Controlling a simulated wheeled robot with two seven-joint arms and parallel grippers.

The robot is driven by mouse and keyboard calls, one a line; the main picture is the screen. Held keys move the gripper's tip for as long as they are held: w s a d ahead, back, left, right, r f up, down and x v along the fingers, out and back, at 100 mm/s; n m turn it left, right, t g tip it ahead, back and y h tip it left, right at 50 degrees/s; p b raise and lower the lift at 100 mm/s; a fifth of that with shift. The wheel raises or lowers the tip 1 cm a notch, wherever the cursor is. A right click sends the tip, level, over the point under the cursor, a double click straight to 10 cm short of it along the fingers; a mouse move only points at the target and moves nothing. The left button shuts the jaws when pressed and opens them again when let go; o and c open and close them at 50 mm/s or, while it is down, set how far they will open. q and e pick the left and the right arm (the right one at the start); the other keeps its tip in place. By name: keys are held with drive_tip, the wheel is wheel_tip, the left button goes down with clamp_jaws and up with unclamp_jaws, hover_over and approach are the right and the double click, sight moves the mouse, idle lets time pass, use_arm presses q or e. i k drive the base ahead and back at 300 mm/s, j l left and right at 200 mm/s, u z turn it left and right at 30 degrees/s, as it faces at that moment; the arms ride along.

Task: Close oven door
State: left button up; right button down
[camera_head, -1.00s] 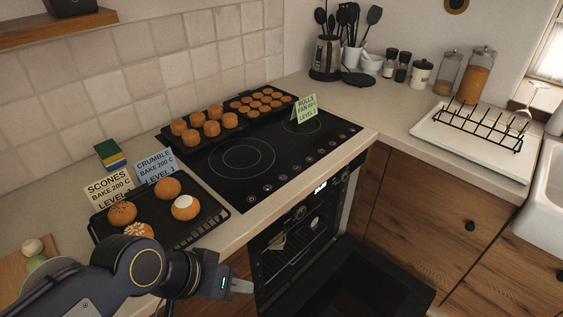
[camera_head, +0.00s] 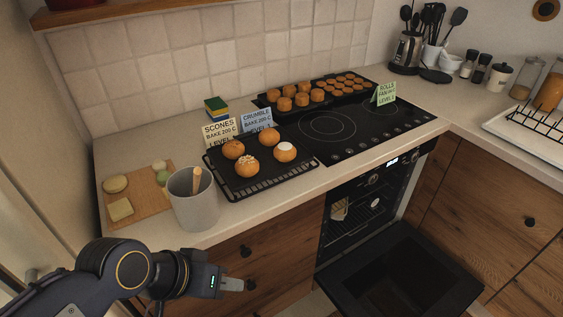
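The oven (camera_head: 372,180) is built in below the black cooktop. Its door (camera_head: 402,280) is swung down open, with the dark inner face up, and racks show inside the cavity (camera_head: 350,216). My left gripper (camera_head: 238,285) is at the lower middle, in front of the wooden drawers and to the left of the oven door, apart from it. It is seen side-on, so the gap between its fingers cannot be made out. My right gripper is not in view.
A grey container (camera_head: 193,203) stands near the counter's front edge, above my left arm. A black tray of buns (camera_head: 262,186) is beside it. Open floor room beside the door is barely visible.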

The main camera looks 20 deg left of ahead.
sight(391, 274)
drive_tip(key=l+u, duration=0.4)
drive_tip(key=l, duration=0.15)
drive_tip(key=k+l+u, duration=0.1)
drive_tip(key=l+u, duration=0.3)
drive_tip(key=k+l+u, duration=0.15)
drive_tip(key=l+u, duration=0.25)
drive_tip(key=l, duration=0.15)
drive_tip(key=k+l, duration=0.15)
drive_tip(key=l, duration=0.15)
drive_tip(key=k+l, duration=0.1)
drive_tip(key=l, duration=0.25)
drive_tip(key=k+l, duration=0.15)
drive_tip(key=l, duration=0.15)
drive_tip(key=k+l, duration=0.15)
drive_tip(key=l, duration=0.2)
